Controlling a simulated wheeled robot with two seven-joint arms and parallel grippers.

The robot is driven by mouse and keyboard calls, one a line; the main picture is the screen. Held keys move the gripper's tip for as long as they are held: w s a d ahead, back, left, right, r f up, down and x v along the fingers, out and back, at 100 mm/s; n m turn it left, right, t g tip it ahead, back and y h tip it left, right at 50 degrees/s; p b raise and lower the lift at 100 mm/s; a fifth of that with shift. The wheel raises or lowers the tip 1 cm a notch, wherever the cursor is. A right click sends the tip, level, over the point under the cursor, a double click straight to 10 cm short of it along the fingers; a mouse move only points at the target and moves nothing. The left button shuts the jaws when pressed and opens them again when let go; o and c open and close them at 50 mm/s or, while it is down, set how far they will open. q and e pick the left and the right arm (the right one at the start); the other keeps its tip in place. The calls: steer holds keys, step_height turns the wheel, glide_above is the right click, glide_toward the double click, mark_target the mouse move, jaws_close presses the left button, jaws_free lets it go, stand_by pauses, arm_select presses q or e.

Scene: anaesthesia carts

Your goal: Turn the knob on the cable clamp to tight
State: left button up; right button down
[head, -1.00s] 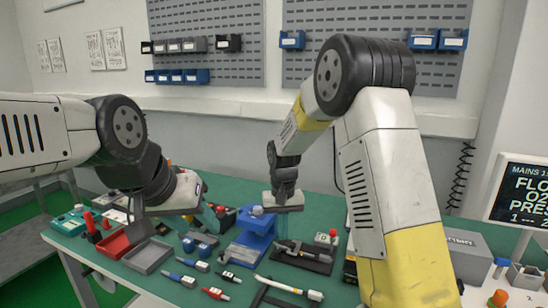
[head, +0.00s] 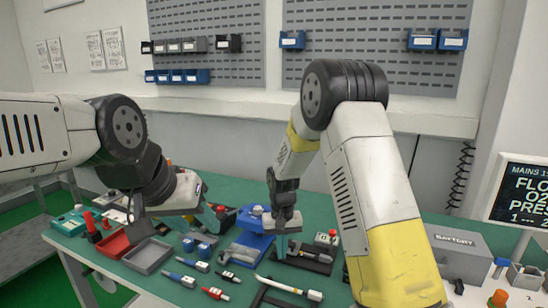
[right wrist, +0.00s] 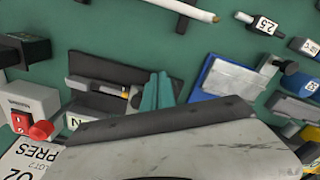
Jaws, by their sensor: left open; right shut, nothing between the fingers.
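A black-based fixture (head: 308,257) lies on the green bench; I take it to be the cable clamp, though its knob is hard to make out. In the right wrist view, its black base (right wrist: 168,63) carries grey blocks and a small part with an orange band (right wrist: 123,92). My right gripper (head: 281,249) points down at the left end of this fixture, shut and empty. Its teal fingertips (right wrist: 158,90) show beside the banded part; I cannot tell whether they touch it. My left gripper (head: 208,218) is open and empty above the bench at the left.
A blue stand (head: 246,248) is just left of my right gripper. A white rod (head: 290,288) on a dark support lies in front. A box with a red button (head: 328,238) is close to the right. Connectors, a grey tray (head: 148,257) and a battery box (head: 460,250) stand around.

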steer(key=shift+a, duration=0.4)
stand_by(0.5)
steer(key=shift+a, duration=0.7)
steer(key=shift+s+a+r, duration=0.1)
steer(key=shift+s, duration=0.3)
steer(key=shift+r, duration=2.95)
